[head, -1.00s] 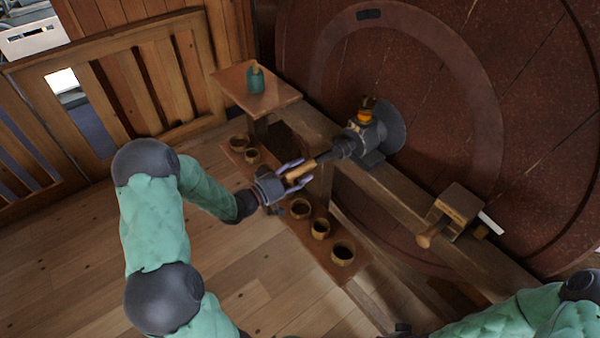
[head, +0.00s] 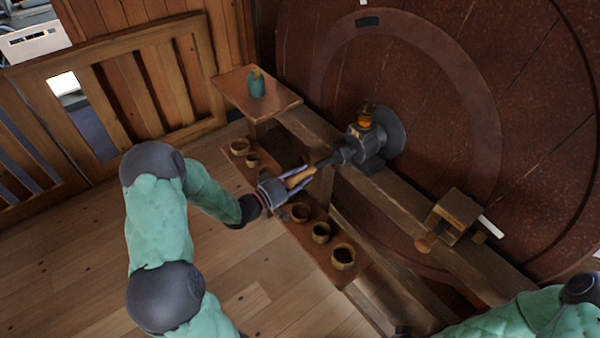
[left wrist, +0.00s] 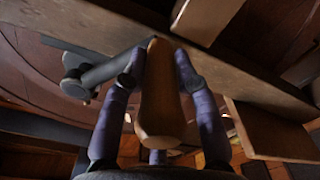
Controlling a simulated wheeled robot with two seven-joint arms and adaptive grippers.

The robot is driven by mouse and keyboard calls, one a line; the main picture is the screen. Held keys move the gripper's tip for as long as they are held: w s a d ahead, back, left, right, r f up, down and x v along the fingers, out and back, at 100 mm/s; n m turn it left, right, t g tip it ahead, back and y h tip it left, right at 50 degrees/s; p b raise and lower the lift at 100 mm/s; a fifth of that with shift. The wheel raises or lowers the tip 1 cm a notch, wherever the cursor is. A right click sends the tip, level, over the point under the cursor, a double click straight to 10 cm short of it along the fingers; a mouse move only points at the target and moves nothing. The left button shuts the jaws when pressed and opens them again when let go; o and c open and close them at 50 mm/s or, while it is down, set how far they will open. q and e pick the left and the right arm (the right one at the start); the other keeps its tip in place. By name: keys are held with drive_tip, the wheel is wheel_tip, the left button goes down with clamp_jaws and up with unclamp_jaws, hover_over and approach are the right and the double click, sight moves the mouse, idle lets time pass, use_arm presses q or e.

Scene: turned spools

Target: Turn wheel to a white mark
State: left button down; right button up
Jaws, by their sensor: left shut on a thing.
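The large round reddish-brown wheel (head: 420,110) fills the back right, with a paler ring on its face. A short black patch (head: 368,22) sits on its upper part and a small white mark (head: 362,2) at the top edge. A white strip (head: 491,227) lies at its right, by a wooden block. My left gripper (head: 300,176) is shut on the wooden handle (head: 297,181) of the grey crank (head: 370,145). In the left wrist view, purple fingers sit on both sides of the handle (left wrist: 159,95). My right gripper is out of view.
A wooden beam (head: 400,198) runs under the crank and carries a wooden block (head: 455,212) with a peg. A low shelf (head: 322,262) holds several small pots. A teal cup (head: 257,86) stands on a small table (head: 225,82). Floor is clear at lower left.

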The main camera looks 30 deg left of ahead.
use_arm(q)
drive_tip(key=shift+s+d+f+n, duration=0.15)
drive_tip(key=shift+s+d+f, duration=0.1)
drive_tip(key=shift+d+f, duration=0.25)
drive_tip(key=shift+s+d+f+n, duration=0.15)
drive_tip(key=shift+s+d+f, duration=0.1)
drive_tip(key=shift+d+f, duration=0.2)
drive_tip(key=shift+d+r, duration=0.1)
drive_tip(key=c, duration=1)
unclamp_jaws()
drive_tip(key=shift+o, duration=0.2)
drive_tip(key=shift+w+r, duration=0.15)
drive_tip(key=shift+a+r, duration=0.25)
drive_tip(key=shift+a, duration=0.05)
drive_tip(key=shift+w+a, duration=0.1)
drive_tip(key=shift+a, duration=0.15)
drive_tip(key=v, duration=1.2)
drive_tip(key=shift+d, duration=0.15)
